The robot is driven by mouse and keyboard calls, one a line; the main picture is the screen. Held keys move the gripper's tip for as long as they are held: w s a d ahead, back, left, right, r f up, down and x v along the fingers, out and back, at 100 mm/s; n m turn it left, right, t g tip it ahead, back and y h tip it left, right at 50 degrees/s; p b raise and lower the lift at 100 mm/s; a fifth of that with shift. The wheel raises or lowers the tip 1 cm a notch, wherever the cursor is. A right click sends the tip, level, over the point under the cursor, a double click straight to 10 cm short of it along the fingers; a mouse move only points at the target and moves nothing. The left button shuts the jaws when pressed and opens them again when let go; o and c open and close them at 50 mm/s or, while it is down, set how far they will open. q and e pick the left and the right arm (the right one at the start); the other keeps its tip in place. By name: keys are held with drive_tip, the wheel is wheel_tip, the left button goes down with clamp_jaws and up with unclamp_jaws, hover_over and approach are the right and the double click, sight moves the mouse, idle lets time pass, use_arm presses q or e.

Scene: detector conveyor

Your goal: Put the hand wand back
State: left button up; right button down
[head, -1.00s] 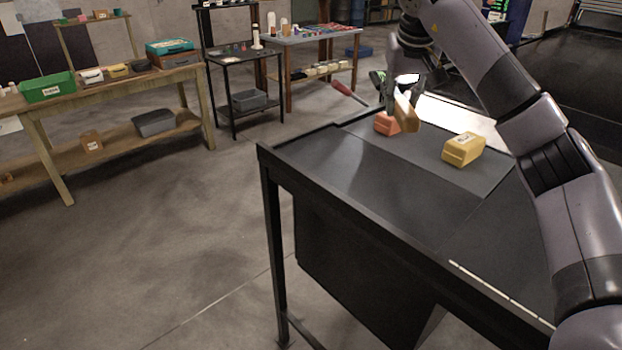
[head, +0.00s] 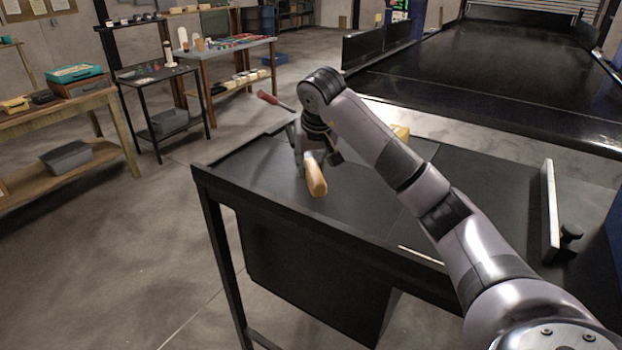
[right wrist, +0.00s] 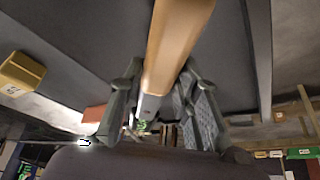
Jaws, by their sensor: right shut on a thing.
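The hand wand (head: 316,179) shows as a tan, wooden-looking bar. My right gripper (head: 308,152) is shut on it and holds it over the black table, tilted with its near end low. Whether it touches the tabletop, I cannot tell. In the right wrist view, the wand (right wrist: 176,45) runs up out of the picture from between the fingers (right wrist: 160,98). Its far end in the head view is hidden by the gripper. My left gripper is not in view.
A yellow block (head: 401,132) sits behind my right arm. A red-orange block (right wrist: 95,113) shows in the right wrist view. A red handle (head: 267,97) juts at the table's back left. A wide conveyor (head: 480,65) lies beyond.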

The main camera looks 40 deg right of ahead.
drive_tip(key=shift+d+f, duration=0.1)
drive_tip(key=shift+f, duration=0.6)
wheel_tip(320, 180, down, 3)
drive_tip(key=shift+p, duration=0.5)
drive_tip(key=shift+f, duration=0.4)
drive_tip(key=shift+f, duration=0.1)
drive_tip(key=c, duration=1.2)
unclamp_jaws()
